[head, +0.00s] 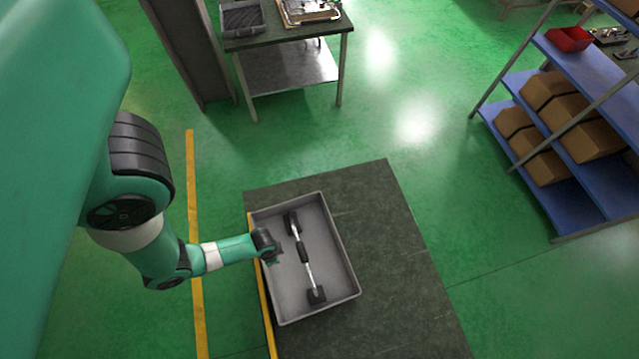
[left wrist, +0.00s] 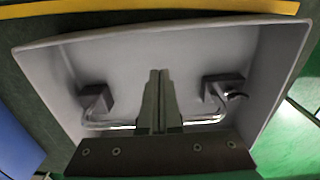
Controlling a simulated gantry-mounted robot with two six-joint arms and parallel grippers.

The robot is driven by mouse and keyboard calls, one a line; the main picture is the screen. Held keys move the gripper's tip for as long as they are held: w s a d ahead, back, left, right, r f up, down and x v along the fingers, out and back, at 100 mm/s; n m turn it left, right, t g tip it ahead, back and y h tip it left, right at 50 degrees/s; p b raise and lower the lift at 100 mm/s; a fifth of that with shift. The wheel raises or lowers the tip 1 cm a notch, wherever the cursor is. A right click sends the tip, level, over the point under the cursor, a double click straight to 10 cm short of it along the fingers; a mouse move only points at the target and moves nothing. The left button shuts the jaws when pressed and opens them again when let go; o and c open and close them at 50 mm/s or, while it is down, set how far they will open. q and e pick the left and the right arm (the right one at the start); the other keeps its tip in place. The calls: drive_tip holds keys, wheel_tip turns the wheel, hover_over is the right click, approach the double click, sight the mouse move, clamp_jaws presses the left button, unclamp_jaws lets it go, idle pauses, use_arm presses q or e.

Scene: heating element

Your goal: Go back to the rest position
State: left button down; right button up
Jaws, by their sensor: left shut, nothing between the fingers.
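My left gripper (head: 272,257) hangs over the left side of a grey tray (head: 342,262) in the head view. In the left wrist view the two fingers (left wrist: 160,76) are together with nothing between them. A heating element (head: 301,252) lies inside the tray, with dark blocks at both ends, a shiny metal rod and a dark middle part. In the left wrist view its rod (left wrist: 108,125) and end blocks show on both sides of the fingers, and its middle is hidden behind them. I cannot tell whether the gripper touches it. My right gripper is in neither view.
The tray stands on a dark table (head: 408,270) with a yellow left edge; the table's right part is bare. A workbench (head: 288,68) stands at the back. A blue shelf (head: 590,190) with cardboard boxes and a red bin (head: 570,39) stands at right. Green floor lies open between them.

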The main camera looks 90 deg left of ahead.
use_arm(q)
drive_tip(key=shift+r, duration=0.25)
